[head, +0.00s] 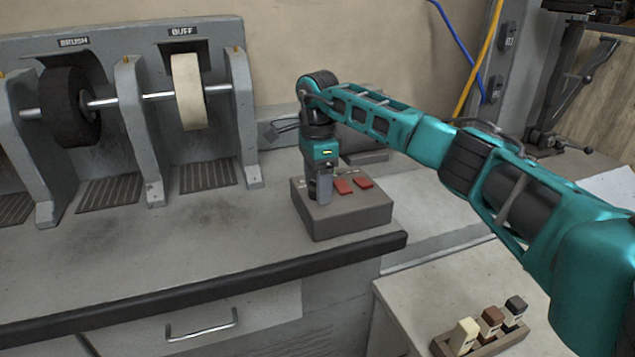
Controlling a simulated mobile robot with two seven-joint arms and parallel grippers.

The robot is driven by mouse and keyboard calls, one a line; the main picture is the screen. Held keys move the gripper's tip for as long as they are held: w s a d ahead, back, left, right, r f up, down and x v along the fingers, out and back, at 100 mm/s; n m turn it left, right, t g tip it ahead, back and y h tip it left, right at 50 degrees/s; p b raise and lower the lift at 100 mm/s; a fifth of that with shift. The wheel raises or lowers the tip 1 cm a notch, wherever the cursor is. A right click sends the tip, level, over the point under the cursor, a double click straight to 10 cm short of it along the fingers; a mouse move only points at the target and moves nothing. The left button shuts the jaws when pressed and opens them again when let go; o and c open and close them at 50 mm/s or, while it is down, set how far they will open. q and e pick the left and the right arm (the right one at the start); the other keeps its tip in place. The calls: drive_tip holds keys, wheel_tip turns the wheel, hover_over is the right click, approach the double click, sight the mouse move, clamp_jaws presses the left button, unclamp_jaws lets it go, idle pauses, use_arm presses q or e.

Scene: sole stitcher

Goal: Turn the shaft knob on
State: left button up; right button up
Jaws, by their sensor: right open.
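A small grey-brown control box (345,221) sits on the bench top near its right front corner. The shaft knob cannot be made out; the gripper covers that part of the box. My left gripper is not in view.
A grey machine with a black brush wheel (70,107) and a pale buff wheel (188,92) on a shaft (130,98) stands at the left. A tray (484,347) with several small blocks is at lower right. The bench front (150,240) is clear.

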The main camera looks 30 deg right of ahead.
drive_tip(key=c, duration=1.1)
drive_tip(key=shift+o, duration=0.2)
